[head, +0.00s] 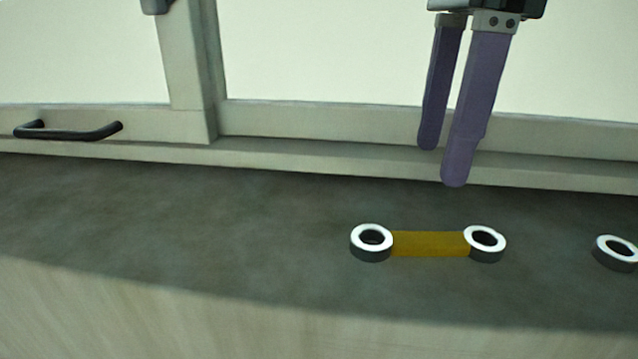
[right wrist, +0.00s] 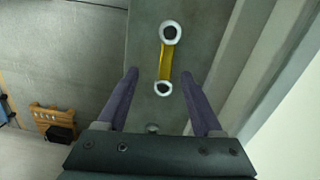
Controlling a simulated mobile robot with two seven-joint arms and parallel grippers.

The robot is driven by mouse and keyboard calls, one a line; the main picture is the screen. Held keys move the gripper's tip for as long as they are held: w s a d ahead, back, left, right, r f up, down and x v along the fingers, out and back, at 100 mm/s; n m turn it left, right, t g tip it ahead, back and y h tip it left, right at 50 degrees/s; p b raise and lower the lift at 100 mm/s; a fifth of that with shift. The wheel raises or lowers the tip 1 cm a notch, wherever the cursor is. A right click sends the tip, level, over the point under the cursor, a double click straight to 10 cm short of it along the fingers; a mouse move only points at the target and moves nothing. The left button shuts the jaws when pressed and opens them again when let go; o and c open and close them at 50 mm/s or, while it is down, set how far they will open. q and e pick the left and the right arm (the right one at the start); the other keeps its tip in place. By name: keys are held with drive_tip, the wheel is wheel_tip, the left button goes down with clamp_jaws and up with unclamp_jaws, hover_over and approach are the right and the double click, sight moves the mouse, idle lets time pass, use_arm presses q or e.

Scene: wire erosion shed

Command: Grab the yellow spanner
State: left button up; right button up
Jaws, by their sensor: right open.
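The yellow spanner (head: 430,244) lies flat on a dark grey surface (head: 230,235) in the head view. It has a yellow bar and a silver ring at each end. It also shows in the right wrist view (right wrist: 166,62), ahead of the fingers and between their lines. My right gripper (head: 443,168) has two purple fingers pointing down. It is open and empty, above and apart from the spanner. In the right wrist view its fingers (right wrist: 166,72) are spread on both sides of the spanner's near ring. My left gripper is not in view.
Another silver ring (head: 616,252) lies on the surface at the right edge, cut off by the frame. A pale frame with a black handle (head: 68,131) runs along the back. A wooden object (right wrist: 55,118) stands lower left in the right wrist view. The surface left of the spanner is clear.

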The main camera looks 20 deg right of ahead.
sight(429, 237)
drive_tip(key=f, duration=0.1)
drive_tip(key=d+f+p, duration=0.1)
drive_tip(key=f+p, duration=0.1)
drive_tip(key=shift+d+f+h, duration=0.3)
drive_tip(key=shift+w+f, duration=0.1)
drive_tip(key=shift+f, duration=0.25)
wheel_tip(429, 237, down, 4)
drive_tip(key=p, duration=0.3)
drive_tip(key=shift+w+f+p, duration=0.15)
drive_tip(key=shift+p, duration=0.2)
drive_tip(key=shift+f, duration=0.55)
drive_tip(key=c, duration=1.1)
clamp_jaws()
